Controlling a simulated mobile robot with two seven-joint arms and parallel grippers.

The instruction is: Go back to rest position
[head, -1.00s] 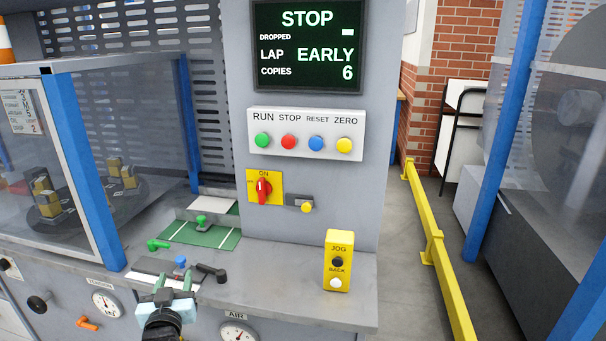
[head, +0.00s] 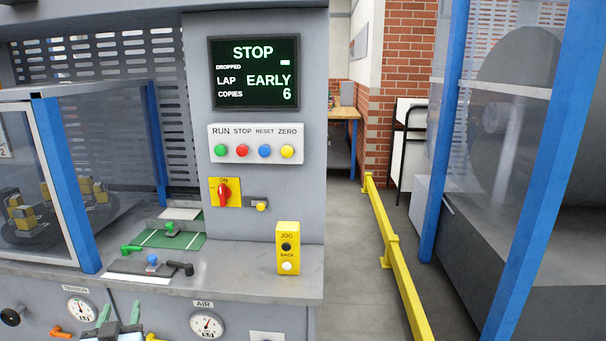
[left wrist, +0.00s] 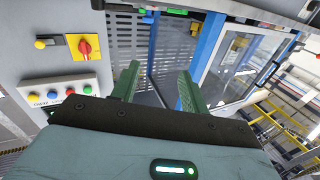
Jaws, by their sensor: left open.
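My left gripper (head: 120,314) is at the bottom edge of the head view, with its two green fingers apart and nothing between them. It appears in front of the machine's lower face, below the grey ledge (head: 240,284). In the left wrist view the open fingers (left wrist: 158,75) point towards the machine, with clear space between them. The teal gripper body fills the lower part of that view. My right gripper is not in view.
The ledge carries a yellow jog box (head: 288,262) and small levers. Above are a button panel (head: 256,143), a red switch (head: 225,191) and a STOP display (head: 256,107). A yellow rail (head: 394,262) runs along the right. Grey floor (head: 350,300) is clear between.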

